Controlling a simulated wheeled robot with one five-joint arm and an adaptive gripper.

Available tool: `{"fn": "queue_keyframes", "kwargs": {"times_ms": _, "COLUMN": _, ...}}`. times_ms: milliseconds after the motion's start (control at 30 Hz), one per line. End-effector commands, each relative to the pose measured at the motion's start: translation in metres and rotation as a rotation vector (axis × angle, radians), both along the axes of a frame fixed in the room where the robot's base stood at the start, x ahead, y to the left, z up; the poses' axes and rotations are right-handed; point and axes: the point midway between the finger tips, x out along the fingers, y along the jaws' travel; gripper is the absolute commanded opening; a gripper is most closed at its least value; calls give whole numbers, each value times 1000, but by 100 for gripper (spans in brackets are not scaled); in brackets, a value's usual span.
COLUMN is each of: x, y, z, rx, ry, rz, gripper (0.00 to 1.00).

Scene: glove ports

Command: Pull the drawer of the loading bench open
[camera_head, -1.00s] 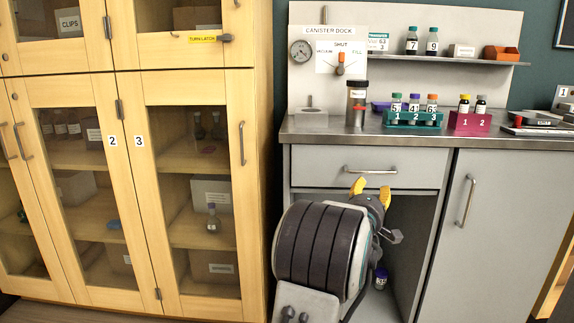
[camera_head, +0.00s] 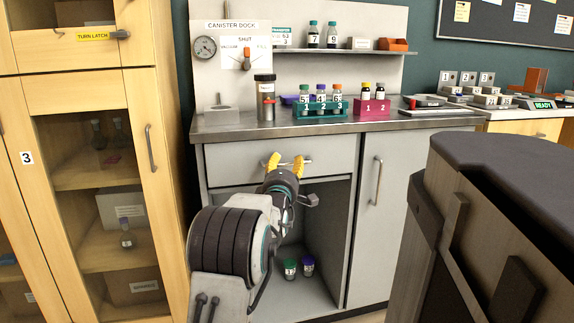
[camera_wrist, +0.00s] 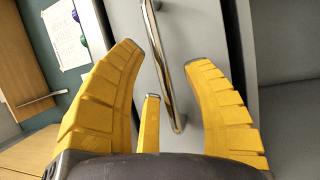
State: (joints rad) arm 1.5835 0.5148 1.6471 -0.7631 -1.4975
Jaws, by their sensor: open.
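The loading bench (camera_head: 430,122) is grey with a metal top. Its drawer (camera_head: 228,160) sits under the top, its front flush with the bench. The bar handle (camera_head: 308,161) runs across the drawer front. My gripper (camera_head: 285,161) is at the handle with its yellow fingers apart, hiding the handle's middle in the head view. In the wrist view the handle (camera_wrist: 161,65) passes between the fingers of my gripper (camera_wrist: 166,55), with gaps on both sides. I cannot tell whether the fingertips reach past the bar.
Below the drawer is an open compartment with two vials (camera_head: 299,267). A cupboard door with a vertical handle (camera_head: 378,181) is to its right. Vial racks (camera_head: 320,110) and a canister (camera_head: 265,98) stand on top. A wooden cabinet (camera_head: 168,215) is close on the left.

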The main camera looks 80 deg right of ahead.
Motion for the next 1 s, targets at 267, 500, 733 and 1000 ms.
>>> {"fn": "queue_keyframes", "kwargs": {"times_ms": 267, "x": 0, "y": -11, "z": 2, "rx": 0, "ry": 0, "rz": 0, "gripper": 45}}
{"fn": "queue_keyframes", "kwargs": {"times_ms": 500, "x": 0, "y": -12, "z": 2, "rx": 0, "ry": 0, "rz": 0, "gripper": 45}}
{"fn": "queue_keyframes", "kwargs": {"times_ms": 733, "x": 0, "y": -12, "z": 2, "rx": 0, "ry": 0, "rz": 0, "gripper": 38}}
{"fn": "queue_keyframes", "kwargs": {"times_ms": 1000, "x": 0, "y": -12, "z": 2, "rx": 0, "ry": 0, "rz": 0, "gripper": 14}}
